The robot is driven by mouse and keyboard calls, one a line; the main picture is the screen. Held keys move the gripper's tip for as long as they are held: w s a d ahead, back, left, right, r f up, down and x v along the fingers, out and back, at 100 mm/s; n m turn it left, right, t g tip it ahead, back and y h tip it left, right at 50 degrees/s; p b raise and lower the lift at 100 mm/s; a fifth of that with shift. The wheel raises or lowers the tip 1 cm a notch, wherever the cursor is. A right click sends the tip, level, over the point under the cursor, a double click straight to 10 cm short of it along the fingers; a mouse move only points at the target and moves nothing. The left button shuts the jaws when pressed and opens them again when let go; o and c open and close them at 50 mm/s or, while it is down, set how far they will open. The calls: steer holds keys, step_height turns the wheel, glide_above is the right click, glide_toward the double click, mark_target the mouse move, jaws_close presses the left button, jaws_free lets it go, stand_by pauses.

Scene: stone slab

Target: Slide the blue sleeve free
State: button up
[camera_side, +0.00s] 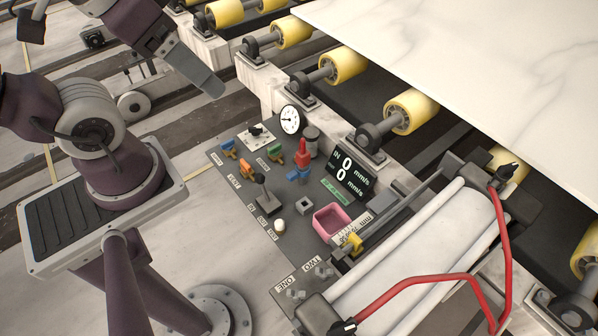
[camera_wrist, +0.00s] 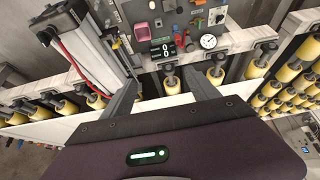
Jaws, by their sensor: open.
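Two small blue parts show on the dark panel (camera_side: 262,205) in the side view. One blue piece (camera_side: 298,175) sits low beside the upright red part (camera_side: 303,154). The other is a blue handle (camera_side: 228,144) at the panel's far left corner, near an orange handle (camera_side: 245,166). I cannot tell for sure which is the sleeve. My gripper (camera_side: 195,68) is above and behind the panel, up and left of both, touching neither. In the wrist view its two fingers (camera_wrist: 163,90) are spread apart with nothing between them.
The panel also holds a round gauge (camera_side: 290,119), a black lever (camera_side: 264,190), a display (camera_side: 347,174) and a pink tray (camera_side: 331,222). A white roller (camera_side: 425,250) with red hoses (camera_side: 425,279) stands at the right. A stone slab (camera_side: 480,65) lies over yellow rollers (camera_side: 411,110).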

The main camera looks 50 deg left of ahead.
steer(key=shift+w, duration=0.15)
steer(key=c, duration=0.4)
steer(key=shift+y, duration=0.5)
steer(key=w+a+f, duration=0.1)
steer(key=w, duration=0.3)
steer(key=w+a+f, duration=0.1)
steer(key=w+f, duration=0.1)
steer(key=w, duration=0.2)
steer(key=w+a+f, duration=0.1)
steer(key=w, duration=0.3)
steer(key=shift+w+a+f, duration=0.15)
steer(key=shift+a+f, duration=0.1)
steer(key=shift+f, duration=0.05)
steer(key=shift+c, duration=0.8)
steer(key=g, duration=0.1)
glide_above(291, 174)
steer(key=w, duration=0.1)
step_height(291, 174, down, 21)
steer(key=shift+h, duration=0.5)
steer(key=f, duration=0.8)
steer(key=s+f, duration=0.1)
steer(key=f, duration=1.6)
steer(key=shift+s, duration=0.35)
jaws_close()
